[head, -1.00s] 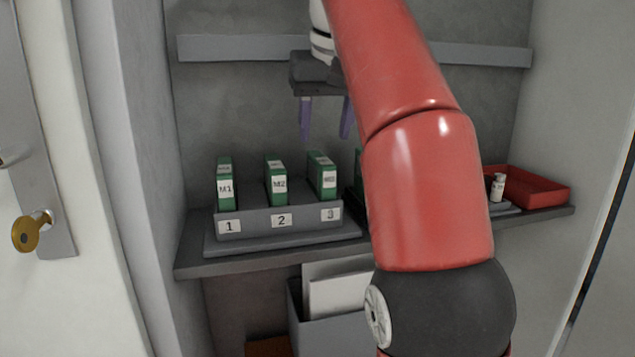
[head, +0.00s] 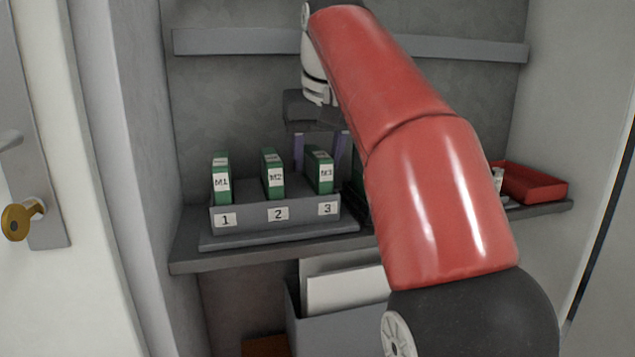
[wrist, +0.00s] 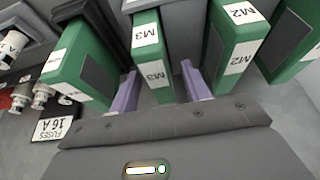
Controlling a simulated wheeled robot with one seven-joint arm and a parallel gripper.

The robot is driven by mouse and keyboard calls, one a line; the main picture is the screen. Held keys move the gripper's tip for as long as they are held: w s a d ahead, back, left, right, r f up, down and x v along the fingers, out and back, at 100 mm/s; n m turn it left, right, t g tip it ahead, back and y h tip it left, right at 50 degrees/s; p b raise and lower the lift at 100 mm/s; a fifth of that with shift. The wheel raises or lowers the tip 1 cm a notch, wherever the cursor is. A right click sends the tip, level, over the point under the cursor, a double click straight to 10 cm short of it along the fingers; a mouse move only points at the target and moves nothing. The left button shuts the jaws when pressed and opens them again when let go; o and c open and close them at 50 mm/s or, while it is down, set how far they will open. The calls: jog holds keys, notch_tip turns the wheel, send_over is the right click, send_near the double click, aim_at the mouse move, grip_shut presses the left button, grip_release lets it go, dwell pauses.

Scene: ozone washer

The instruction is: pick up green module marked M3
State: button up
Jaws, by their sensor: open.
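The green module marked M3 (head: 319,171) stands upright in slot 3 of the grey rack (head: 243,216), at the rack's right end. In the wrist view the M3 module (wrist: 152,62) lies between the two purple fingers of my gripper (wrist: 158,88). My gripper (head: 319,152) is open, lowered from above, with one finger on each side of M3. Whether the fingers touch the module cannot be told. Modules M2 (head: 273,176) and M1 (head: 221,180) stand in slots 2 and 1. In the wrist view M2 (wrist: 233,42) is close beside a finger.
Another green module (wrist: 80,62) stands on the other side of M3, mostly hidden behind my arm in the head view. A fuses label (wrist: 55,128) and small fuses lie near it. A red tray (head: 533,182) sits at the shelf's right end.

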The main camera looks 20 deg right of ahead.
jog(key=shift+f, duration=0.25)
dwell(0.5)
grip_shut()
